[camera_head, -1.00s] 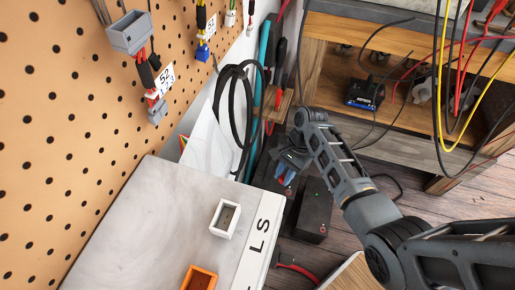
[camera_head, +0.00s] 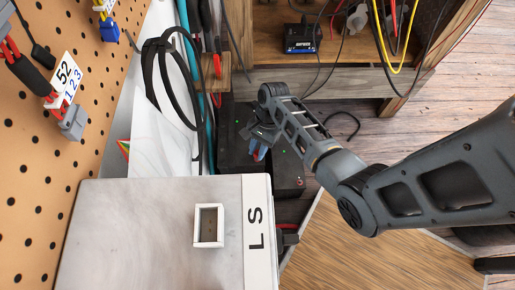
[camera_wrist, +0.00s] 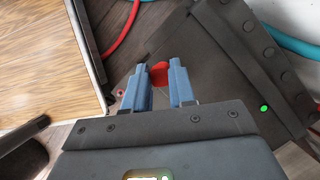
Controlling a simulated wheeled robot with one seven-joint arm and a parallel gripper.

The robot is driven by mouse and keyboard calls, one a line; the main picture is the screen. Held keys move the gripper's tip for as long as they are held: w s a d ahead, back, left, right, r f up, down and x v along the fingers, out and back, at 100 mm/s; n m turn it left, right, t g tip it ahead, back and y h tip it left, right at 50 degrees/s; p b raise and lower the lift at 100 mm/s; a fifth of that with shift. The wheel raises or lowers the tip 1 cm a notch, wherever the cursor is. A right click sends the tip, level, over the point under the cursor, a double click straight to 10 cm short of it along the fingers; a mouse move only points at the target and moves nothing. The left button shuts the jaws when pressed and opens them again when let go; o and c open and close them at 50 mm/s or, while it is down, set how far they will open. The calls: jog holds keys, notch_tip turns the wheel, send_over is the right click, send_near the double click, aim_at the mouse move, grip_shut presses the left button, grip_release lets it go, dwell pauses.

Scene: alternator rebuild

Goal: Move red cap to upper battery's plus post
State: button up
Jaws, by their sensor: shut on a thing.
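My gripper (camera_wrist: 160,84) has blue fingers closed on a red cap (camera_wrist: 160,71), which shows between the fingertips in the wrist view. One battery (camera_head: 288,174) has a green light and a small red spot on top. Another dark battery (camera_head: 234,150) with a green light lies to its left, partly behind my gripper. In the wrist view, a dark battery (camera_wrist: 222,62) with a green light fills the right side. I cannot tell the cap's height above the batteries.
A grey cabinet (camera_head: 130,225) marked LS with a white-rimmed bin (camera_head: 209,226) stands at lower left. Black cables (camera_head: 165,85) and teal hoses hang beside the pegboard. A wooden bench (camera_head: 350,84) with hanging wires is behind. A wooden panel (camera_wrist: 40,60) shows left in the wrist view.

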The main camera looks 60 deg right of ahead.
jog(key=shift+f+b, duration=0.65)
jog(key=shift+f, duration=0.6)
dwell(0.6)
jog(key=o, duration=0.9)
jog(key=shift+c, duration=0.2)
jog(key=shift+r, duration=0.1)
jog(key=p+v, duration=0.2)
jog(key=v, duration=0.5)
jog(key=shift+d+r, duration=0.2)
jog(key=shift+r, duration=0.05)
